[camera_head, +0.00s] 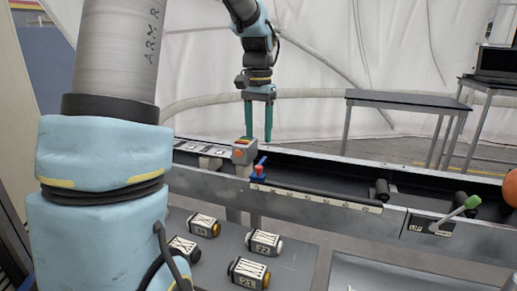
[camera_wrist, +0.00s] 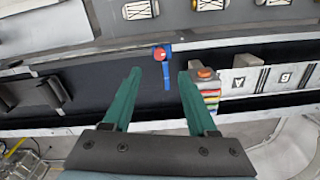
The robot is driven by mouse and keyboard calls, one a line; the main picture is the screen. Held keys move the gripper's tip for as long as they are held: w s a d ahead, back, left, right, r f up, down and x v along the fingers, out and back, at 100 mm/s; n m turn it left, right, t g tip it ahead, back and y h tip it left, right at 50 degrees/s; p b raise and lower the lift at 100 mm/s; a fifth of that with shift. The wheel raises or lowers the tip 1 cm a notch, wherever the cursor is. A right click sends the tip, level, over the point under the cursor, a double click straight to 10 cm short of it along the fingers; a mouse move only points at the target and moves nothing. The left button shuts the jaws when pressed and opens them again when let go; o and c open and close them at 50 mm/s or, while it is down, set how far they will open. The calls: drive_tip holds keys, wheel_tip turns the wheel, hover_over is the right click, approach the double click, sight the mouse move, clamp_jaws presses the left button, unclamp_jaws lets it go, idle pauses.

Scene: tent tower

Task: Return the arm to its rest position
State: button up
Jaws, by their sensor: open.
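My gripper (camera_head: 258,122) hangs from my light-blue arm in the head view, its two green fingers pointing down. In the wrist view my gripper (camera_wrist: 157,75) has its fingers apart with nothing held between them. In the head view the fingertips show just above a small grey box with an orange button (camera_head: 240,153); whether they touch it cannot be told. In the wrist view the button box (camera_wrist: 207,78) is right of the right finger. A blue-and-red valve-like part (camera_head: 259,168) is beside the box, and it shows beyond the fingertips in the wrist view (camera_wrist: 162,56).
A long dark trough with a metal front rail (camera_head: 315,198) runs across the scene. Several labelled canisters (camera_head: 264,242) lie on a grey shelf below. A green-handled lever (camera_head: 455,214) and an orange ball (camera_head: 510,188) are at right. A dark table (camera_head: 408,100) stands behind.

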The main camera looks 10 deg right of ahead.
drive_tip(key=shift+r, duration=0.75)
drive_tip(key=s+a+f+n+t, duration=0.1)
drive_tip(key=s+a+f+n, duration=0.6)
drive_tip(key=s+a+f, duration=0.6)
drive_tip(key=a, duration=0.3)
drive_tip(key=shift+s+t, duration=0.3)
drive_tip(key=shift+s, duration=0.1)
